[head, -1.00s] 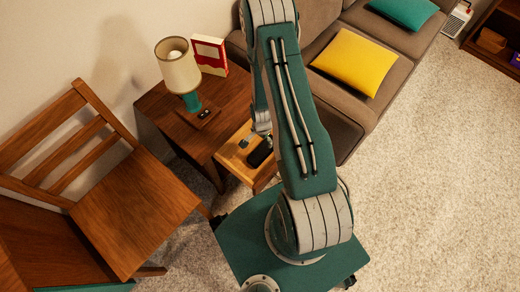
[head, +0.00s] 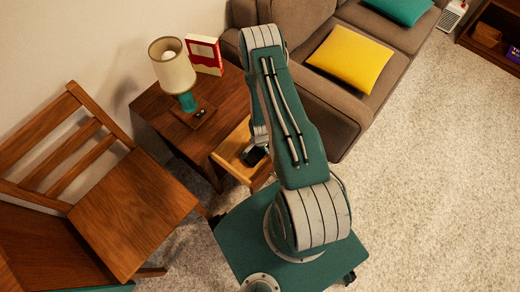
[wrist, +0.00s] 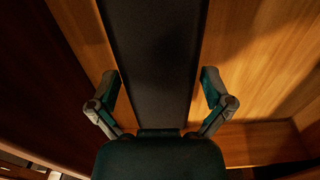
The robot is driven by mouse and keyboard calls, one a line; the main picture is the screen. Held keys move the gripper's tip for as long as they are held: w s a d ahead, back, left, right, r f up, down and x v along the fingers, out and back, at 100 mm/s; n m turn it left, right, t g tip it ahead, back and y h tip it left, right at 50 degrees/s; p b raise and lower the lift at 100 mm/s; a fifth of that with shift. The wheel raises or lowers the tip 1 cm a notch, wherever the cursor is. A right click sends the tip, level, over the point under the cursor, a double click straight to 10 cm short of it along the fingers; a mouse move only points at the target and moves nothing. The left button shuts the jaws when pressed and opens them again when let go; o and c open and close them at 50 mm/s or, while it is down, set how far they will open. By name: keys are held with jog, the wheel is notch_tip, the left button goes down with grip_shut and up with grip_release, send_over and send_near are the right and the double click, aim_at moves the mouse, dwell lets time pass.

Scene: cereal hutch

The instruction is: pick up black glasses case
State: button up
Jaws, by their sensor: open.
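The black glasses case (wrist: 153,50) lies on the light wood floor of the open drawer (head: 230,158). In the wrist view it runs as a long dark strip from the top edge down between my fingers. My gripper (wrist: 161,84) is open, with one finger on each side of the case and a gap showing on both sides. The near end of the case is hidden behind my gripper's palm. In the head view my arm hides part of the drawer, and case and gripper blend into a small dark patch there.
The drawer belongs to a dark wood side table (head: 150,104) carrying a lamp (head: 172,68) and a red-and-white box (head: 205,55). A wooden chair (head: 130,210) stands at left, a brown sofa (head: 335,105) behind at right. Open carpet (head: 430,190) lies to the right.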

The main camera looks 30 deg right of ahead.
jog(key=c, duration=1)
jog(key=shift+o, duration=0.2)
